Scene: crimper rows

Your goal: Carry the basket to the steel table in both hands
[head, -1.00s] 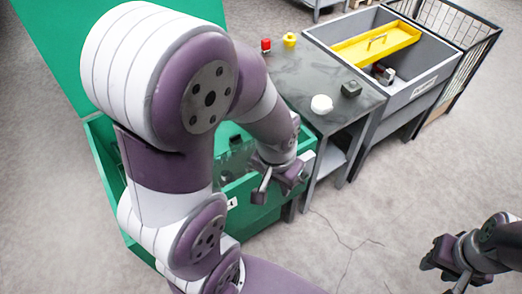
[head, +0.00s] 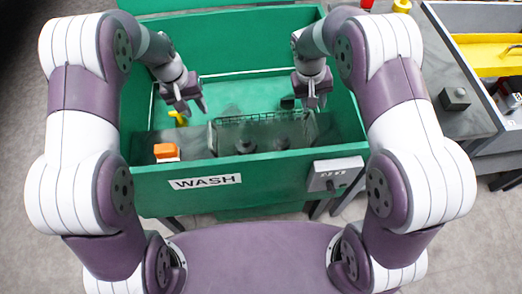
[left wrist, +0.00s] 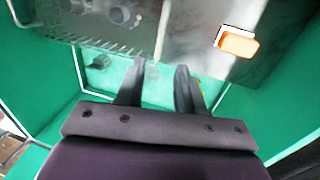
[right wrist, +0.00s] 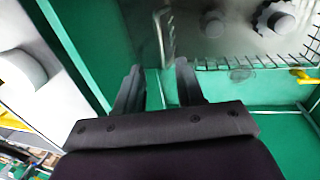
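The wire-mesh basket (head: 262,117) sits inside the green wash tank (head: 210,207), with dark round parts (head: 245,147) in it. The basket's mesh also shows at the upper left in the left wrist view (left wrist: 112,46) and at the upper right in the right wrist view (right wrist: 270,63). My left gripper (head: 192,110) is open and empty, above and left of the basket. My right gripper (head: 315,102) is open and empty, above the basket's right end. Neither visibly touches it. The steel table (head: 445,75) stands right of the tank, partly hidden by my right arm.
An orange-topped switch (head: 166,151) is at the tank's front left, and a yellow piece (head: 178,118) is inside it. A control box (head: 335,175) is on its front wall. A dark block (head: 455,98) lies on the steel table. A grey bin with a yellow tray (head: 485,56) stands beyond.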

